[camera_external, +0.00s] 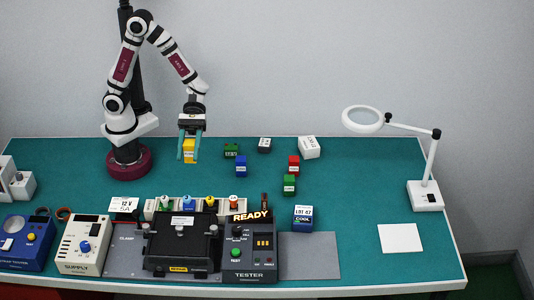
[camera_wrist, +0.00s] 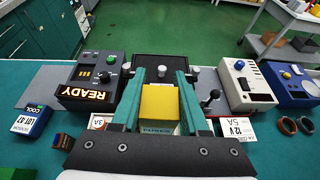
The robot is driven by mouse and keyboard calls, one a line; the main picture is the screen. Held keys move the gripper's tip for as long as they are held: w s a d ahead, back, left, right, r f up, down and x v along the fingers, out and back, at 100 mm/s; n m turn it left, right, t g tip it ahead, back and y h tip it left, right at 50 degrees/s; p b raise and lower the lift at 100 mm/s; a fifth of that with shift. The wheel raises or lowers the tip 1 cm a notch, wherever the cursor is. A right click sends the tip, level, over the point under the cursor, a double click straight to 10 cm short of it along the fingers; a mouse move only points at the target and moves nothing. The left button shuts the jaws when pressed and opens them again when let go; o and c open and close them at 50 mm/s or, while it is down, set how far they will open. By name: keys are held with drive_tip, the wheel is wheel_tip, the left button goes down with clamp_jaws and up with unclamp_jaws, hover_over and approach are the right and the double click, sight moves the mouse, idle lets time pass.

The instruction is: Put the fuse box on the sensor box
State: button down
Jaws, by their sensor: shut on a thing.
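A yellow box (camera_external: 189,145), which looks like the fuse box, is between the teal fingers of my gripper (camera_external: 189,158). It fills the gap between the fingers in the wrist view (camera_wrist: 159,102); the print on its pale label is hard to read. My gripper (camera_wrist: 161,75) is shut on it, at the left of the group of small boxes. The group holds a green box (camera_external: 231,150), a blue box (camera_external: 241,167), a dark box (camera_external: 265,145), a white box (camera_external: 308,147), a red box (camera_external: 293,165) and another green box (camera_external: 289,185).
A tester (camera_external: 248,250) with a lit READY sign, a black clamp fixture (camera_external: 180,247) and a supply unit (camera_external: 83,245) line the front. A blue LOT 42 box (camera_external: 303,218) stands right of them. A magnifier lamp (camera_external: 425,195) and white sheet (camera_external: 400,238) are at right.

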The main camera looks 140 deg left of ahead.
drive_tip(key=w+a+n+t+y, duration=0.1)
drive_tip(key=w+a+n+y, duration=0.2)
drive_tip(key=w, duration=0.6)
drive_tip(key=w+a+n+t+y, duration=0.2)
drive_tip(key=w+a+n+y, duration=0.15)
drive_tip(key=w, duration=0.55)
drive_tip(key=w+a+n+t+y, duration=0.1)
drive_tip(key=w+a+n+y, duration=0.25)
drive_tip(key=w, duration=0.55)
drive_tip(key=a+f, duration=0.3)
drive_tip(key=f, duration=0.1)
drive_tip(key=w+a+f, duration=0.1)
drive_tip(key=a+f, duration=0.3)
drive_tip(key=w+a+f, duration=0.1)
drive_tip(key=a+f, duration=0.3)
drive_tip(key=shift+w, duration=0.2)
hover_over(310, 218)
wheel_tip(310, 218, down, 4)
drive_tip(key=shift+f, duration=0.15)
drive_tip(key=shift+c, duration=2.1)
unclamp_jaws()
